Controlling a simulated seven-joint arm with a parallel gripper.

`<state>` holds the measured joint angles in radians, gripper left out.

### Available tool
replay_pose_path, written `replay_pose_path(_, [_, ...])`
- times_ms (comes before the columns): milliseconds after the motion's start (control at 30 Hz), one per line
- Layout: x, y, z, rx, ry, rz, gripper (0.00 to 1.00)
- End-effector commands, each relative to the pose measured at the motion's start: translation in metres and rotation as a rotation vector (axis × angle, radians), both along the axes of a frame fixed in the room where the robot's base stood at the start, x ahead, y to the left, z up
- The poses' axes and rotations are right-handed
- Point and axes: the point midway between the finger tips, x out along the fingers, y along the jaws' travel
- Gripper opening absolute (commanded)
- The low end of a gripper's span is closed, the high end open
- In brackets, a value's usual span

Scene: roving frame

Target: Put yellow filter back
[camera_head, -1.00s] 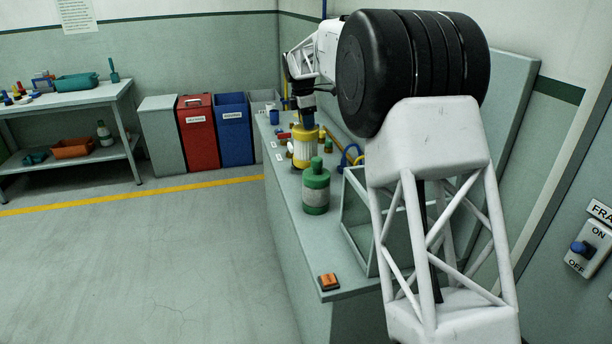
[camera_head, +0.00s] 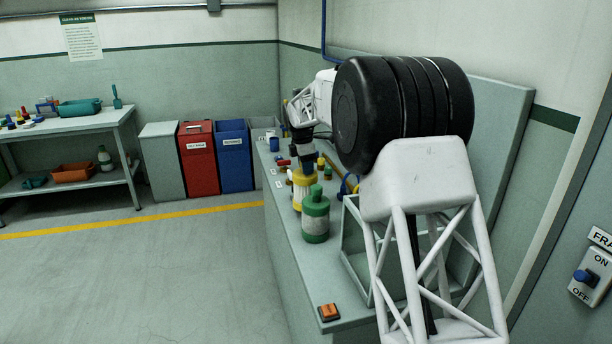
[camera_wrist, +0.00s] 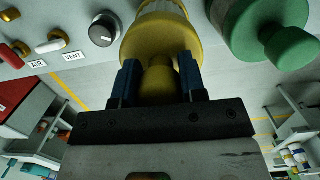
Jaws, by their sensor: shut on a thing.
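The yellow filter (camera_head: 298,193), with a pale middle, stands upright at the bench, just behind the green filter (camera_head: 315,216). My gripper (camera_head: 304,163) comes down from above and is shut on its top. In the wrist view, the blue-tipped fingers of my gripper (camera_wrist: 159,82) clasp the yellow neck of the yellow filter (camera_wrist: 162,35). The green filter (camera_wrist: 262,28) is beside it at the right, apart from it. The filter's underside is hidden, so I cannot tell whether it rests in a seat.
The bench (camera_head: 288,238) carries a glass-sided box (camera_head: 352,248) and an orange button (camera_head: 328,312) near its front. A black knob (camera_wrist: 104,30) and AIR and VENT controls sit left of the filter. Red (camera_head: 198,160) and blue (camera_head: 234,155) bins stand beyond.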

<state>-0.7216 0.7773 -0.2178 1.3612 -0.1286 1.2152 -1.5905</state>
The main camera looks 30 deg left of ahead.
Motion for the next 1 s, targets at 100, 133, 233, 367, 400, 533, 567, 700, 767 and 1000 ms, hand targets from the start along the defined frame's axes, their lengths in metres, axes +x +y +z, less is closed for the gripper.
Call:
replay_pose_path(100, [0.000,0.000,-0.013,-0.002,0.002,0.000,0.00])
replay_pose_path(133, [0.000,0.000,-0.016,-0.002,0.002,0.000,0.00])
replay_pose_path(233, [0.000,0.000,-0.025,0.000,0.000,0.000,0.00])
replay_pose_path(367, [0.000,0.000,-0.032,0.000,0.000,0.000,0.00])
replay_pose_path(400, [0.000,0.000,-0.033,0.000,0.000,0.000,0.00])
replay_pose_path(533, [0.000,0.000,-0.033,0.000,0.000,0.000,0.00])
replay_pose_path(567, [0.000,0.000,-0.033,0.000,0.000,0.000,0.00])
replay_pose_path(700, [0.000,0.000,-0.034,0.000,0.000,0.000,0.00])
replay_pose_path(767, [0.000,0.000,-0.035,0.000,0.000,0.000,0.00])
replay_pose_path(1000, [0.000,0.000,-0.036,-0.001,0.001,0.000,0.64])
